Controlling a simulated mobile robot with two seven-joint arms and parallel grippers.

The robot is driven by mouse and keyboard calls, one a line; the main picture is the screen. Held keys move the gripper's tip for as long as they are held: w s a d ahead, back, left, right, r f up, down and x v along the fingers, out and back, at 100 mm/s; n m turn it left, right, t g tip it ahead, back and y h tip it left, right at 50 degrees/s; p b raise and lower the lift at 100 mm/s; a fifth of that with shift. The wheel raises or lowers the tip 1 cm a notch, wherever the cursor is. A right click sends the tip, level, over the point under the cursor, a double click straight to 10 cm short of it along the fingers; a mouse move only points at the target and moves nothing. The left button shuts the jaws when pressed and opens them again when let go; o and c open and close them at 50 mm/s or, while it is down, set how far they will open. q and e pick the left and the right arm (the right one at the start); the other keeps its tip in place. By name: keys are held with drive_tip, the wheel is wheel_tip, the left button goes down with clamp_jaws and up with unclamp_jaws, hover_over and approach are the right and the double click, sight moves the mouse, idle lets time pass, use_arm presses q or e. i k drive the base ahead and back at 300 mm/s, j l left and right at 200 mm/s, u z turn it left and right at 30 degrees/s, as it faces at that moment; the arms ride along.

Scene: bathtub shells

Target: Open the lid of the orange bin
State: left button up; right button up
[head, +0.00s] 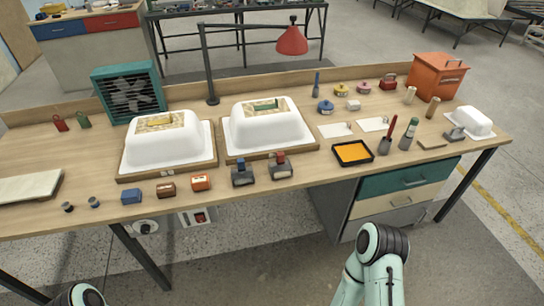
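The orange bin (433,82) stands at the back right of the wooden workbench (300,180). It is a box with a sloping top and a dark handle on its upper part. Its lid looks shut, and I see no gap along it. Only rounded joint parts of my two arms show, at the bottom left and bottom right of the head view. Neither gripper is in view. Both visible arm parts are in front of the bench, well apart from the bin.
Small cylinders (433,106) stand just in front of the bin, with a red box (388,82) to its left. A white tub shell (468,121) sits at the right end. A red lamp (291,41) rises behind two larger shells. Drawers (402,181) are under the bench's right side.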

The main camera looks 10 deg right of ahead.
sight(441, 61)
drive_tip(key=z, duration=1.65)
drive_tip(key=i+l+z, duration=0.5)
drive_tip(key=i+z, duration=0.15)
drive_tip(key=i+l+z, duration=0.2)
drive_tip(key=i+z, duration=0.15)
drive_tip(key=i, duration=0.4)
drive_tip(key=i+z, duration=0.35)
drive_tip(key=i, duration=2)
drive_tip(key=i+u, duration=0.4)
drive_tip(key=i, duration=0.3)
drive_tip(key=i+l+u, duration=0.2)
drive_tip(key=i+u, duration=0.2)
drive_tip(key=i, duration=0.35)
drive_tip(key=i+u, duration=0.3)
drive_tip(key=u, duration=0.2)
drive_tip(key=i+u, duration=0.3)
drive_tip(key=u, duration=0.15)
drive_tip(key=i+l+u, duration=0.2)
drive_tip(key=u, duration=0.3)
